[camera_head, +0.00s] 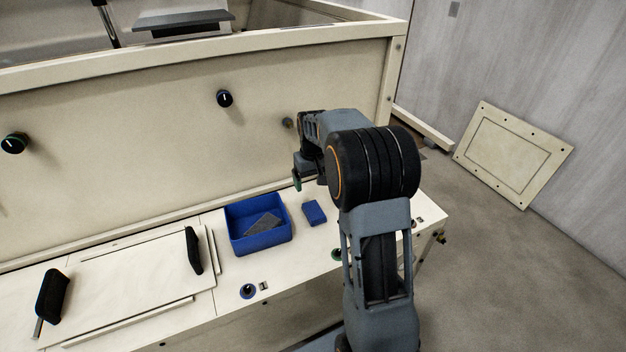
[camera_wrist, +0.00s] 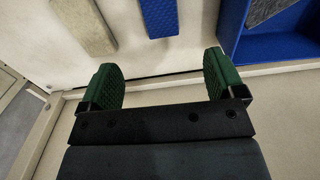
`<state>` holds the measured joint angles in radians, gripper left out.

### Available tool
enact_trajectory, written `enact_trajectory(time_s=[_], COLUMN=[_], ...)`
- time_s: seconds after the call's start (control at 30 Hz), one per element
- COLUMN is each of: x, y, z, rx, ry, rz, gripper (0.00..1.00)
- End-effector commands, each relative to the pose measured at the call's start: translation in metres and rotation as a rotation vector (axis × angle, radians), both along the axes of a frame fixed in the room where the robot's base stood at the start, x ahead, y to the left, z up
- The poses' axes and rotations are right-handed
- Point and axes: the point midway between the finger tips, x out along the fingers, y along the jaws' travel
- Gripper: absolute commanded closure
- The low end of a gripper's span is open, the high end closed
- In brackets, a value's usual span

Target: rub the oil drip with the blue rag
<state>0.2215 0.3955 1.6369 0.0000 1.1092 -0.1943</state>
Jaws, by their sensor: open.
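The blue rag (camera_head: 314,212), a small folded block, lies on the bench ledge just right of a blue bin. In the wrist view the blue rag (camera_wrist: 160,17) shows at the top, beyond and between my fingertips. My gripper (camera_wrist: 161,76) is open with its green pads apart and nothing between them. In the head view my gripper (camera_head: 297,183) hangs above the ledge, up and to the left of the rag, partly hidden by my arm. I cannot make out an oil drip in either view.
The blue bin (camera_head: 240,243) holds a flat grey piece (camera_head: 262,224). A beige block (camera_wrist: 84,24) lies left of the rag in the wrist view. Black handles (camera_head: 193,250) (camera_head: 52,296) stand on a ledge cover. The panel (camera_head: 150,130) rises behind, with knobs (camera_head: 224,98).

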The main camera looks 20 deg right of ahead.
Motion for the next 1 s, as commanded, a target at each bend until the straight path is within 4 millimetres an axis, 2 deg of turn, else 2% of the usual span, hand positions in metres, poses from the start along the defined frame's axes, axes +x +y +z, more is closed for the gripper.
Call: enact_trajectory(time_s=[0.2,0.5,0.7,1.0], x=[-0.001,-0.001,0.0,0.0], y=[0.001,0.001,0.001,0.001], z=[-0.043,-0.091,-0.11,-0.118], rx=[0.001,0.0,0.0,0.0], ry=[0.003,0.002,0.001,0.0], rz=[0.001,0.001,0.001,0.001], gripper=[0.12,0.12,0.12,0.12])
